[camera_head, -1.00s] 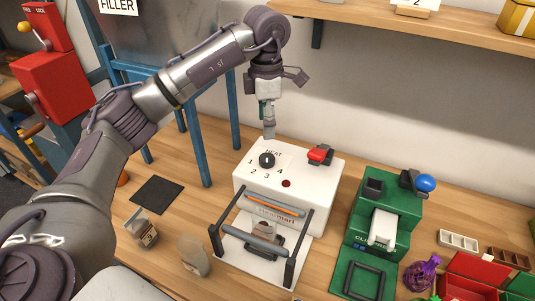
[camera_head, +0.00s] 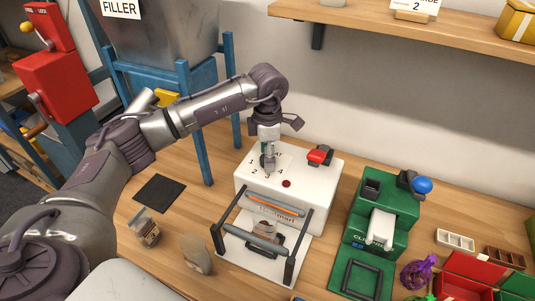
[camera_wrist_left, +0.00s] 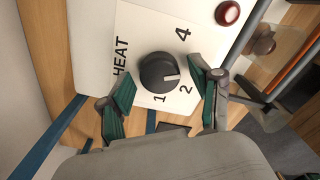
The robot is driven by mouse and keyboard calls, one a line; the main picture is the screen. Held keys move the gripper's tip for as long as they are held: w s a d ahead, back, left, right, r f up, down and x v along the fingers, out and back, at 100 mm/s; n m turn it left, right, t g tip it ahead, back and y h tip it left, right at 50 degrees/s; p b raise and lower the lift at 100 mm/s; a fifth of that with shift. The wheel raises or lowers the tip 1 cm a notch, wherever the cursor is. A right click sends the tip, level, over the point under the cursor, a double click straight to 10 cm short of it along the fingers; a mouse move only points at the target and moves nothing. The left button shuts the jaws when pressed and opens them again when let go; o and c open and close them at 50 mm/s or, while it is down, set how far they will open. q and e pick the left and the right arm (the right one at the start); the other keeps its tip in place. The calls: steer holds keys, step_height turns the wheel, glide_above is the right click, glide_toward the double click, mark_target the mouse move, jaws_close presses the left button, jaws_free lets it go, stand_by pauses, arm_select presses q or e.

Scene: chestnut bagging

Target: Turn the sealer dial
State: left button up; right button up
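The white sealer (camera_head: 322,183) stands on the bench in the head view, with its printed HEAT panel on top. In the left wrist view its black round dial (camera_wrist_left: 158,70) sits among the printed numbers 1, 2 and 4. The dial's white mark points to the right of the picture, roughly toward the 2; the 3 is not visible here. My left gripper (camera_head: 268,172) is directly over the dial and mostly hides it in the head view. In the left wrist view its fingers (camera_wrist_left: 165,96) are open and apart, on either side of the dial's near edge. Contact cannot be told.
A red switch (camera_head: 319,155) and a dark red button (camera_head: 286,183) are on the sealer's top. The sealing bar frame (camera_head: 262,240) is in front. A green machine (camera_head: 378,235) stands to the right. Small bags (camera_head: 145,227) and a dark mat (camera_head: 158,193) lie left.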

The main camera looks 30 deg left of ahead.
arm_select(q)
steer(key=c, duration=0.9)
steer(key=shift+n, duration=0.4)
steer(key=n+b, duration=0.1)
steer(key=n, duration=0.2)
steer(key=shift+n+b, duration=0.3)
steer(key=shift+n, duration=0.1)
steer(key=n, duration=0.5)
steer(key=shift+b, duration=0.4)
steer(key=shift+r+n, duration=0.1)
steer(key=shift+n, duration=0.2)
steer(key=o, duration=1.1)
